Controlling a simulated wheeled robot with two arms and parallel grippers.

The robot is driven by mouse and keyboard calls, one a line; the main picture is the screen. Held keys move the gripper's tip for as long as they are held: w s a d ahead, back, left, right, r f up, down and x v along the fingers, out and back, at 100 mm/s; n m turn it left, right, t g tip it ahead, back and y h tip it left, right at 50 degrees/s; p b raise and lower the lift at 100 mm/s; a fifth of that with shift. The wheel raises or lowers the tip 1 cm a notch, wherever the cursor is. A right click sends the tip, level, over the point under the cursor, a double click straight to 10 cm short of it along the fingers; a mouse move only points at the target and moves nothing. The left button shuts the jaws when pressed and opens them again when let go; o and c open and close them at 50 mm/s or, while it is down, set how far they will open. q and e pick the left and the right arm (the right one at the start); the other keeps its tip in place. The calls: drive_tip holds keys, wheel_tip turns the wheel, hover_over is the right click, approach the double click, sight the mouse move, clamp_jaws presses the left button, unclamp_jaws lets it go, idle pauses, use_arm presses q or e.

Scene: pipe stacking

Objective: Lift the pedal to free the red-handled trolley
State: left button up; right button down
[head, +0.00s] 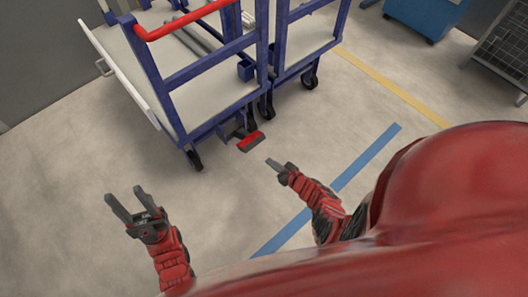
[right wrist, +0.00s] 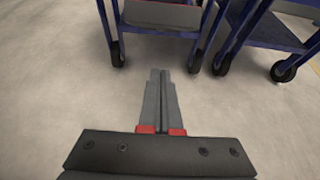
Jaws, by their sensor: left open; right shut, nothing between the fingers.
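The blue trolley with the red handle (head: 185,20) stands at the upper left in the head view, its pale deck (head: 205,112) above black wheels. A red pedal (head: 251,141) sticks out low at its near side, next to a wheel. My left gripper (head: 124,207) is open and empty, left of and nearer than the trolley.
A second blue trolley (head: 305,50) stands close against the right side of the first. A blue line (head: 365,160) and a yellow line (head: 390,85) mark the floor. A blue cabinet (head: 425,15) and a grey mesh rack (head: 503,50) are at the upper right. The floor near my grippers is clear.

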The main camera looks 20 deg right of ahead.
drive_tip(key=v, duration=0.3)
drive_tip(key=shift+s+d+f+p, duration=0.1)
drive_tip(key=shift+s+p, duration=0.05)
drive_tip(key=shift+p, duration=0.25)
drive_tip(key=shift+f, duration=0.15)
